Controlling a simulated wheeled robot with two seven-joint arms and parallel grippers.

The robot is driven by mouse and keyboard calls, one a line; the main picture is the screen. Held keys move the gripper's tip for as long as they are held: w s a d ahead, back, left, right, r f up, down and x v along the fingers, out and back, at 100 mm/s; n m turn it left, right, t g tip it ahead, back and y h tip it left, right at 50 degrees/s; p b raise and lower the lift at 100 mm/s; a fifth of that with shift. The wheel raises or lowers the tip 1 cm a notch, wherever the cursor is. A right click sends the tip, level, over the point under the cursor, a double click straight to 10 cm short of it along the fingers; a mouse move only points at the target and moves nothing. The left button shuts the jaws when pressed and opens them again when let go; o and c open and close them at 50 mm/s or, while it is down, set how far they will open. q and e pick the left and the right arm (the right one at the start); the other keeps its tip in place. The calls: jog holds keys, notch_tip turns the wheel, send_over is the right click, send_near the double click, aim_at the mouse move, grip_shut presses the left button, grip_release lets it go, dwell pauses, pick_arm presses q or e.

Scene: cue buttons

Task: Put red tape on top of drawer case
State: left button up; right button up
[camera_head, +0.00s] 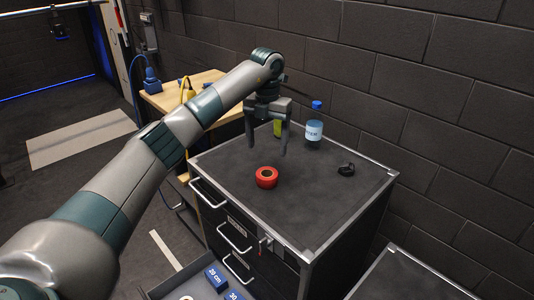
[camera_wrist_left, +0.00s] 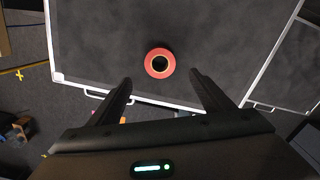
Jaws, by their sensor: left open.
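The red tape roll (camera_head: 267,177) lies flat on the dark top of the drawer case (camera_head: 318,215), near its front left edge. In the left wrist view the red tape (camera_wrist_left: 160,63) rests on the dark case top (camera_wrist_left: 100,40), just beyond the fingertips. My left gripper (camera_head: 267,148) is open and empty above the case top, over and slightly behind the tape, not touching it. Its two fingers also show spread apart in the left wrist view (camera_wrist_left: 160,82). My right gripper is not in view.
A blue-capped bottle (camera_head: 314,130), a green item (camera_head: 278,128) and a small black object (camera_head: 346,169) stand on the case top. An open drawer with blue labelled blocks (camera_head: 216,278) is below in front. A brick wall is behind. The middle of the case top is clear.

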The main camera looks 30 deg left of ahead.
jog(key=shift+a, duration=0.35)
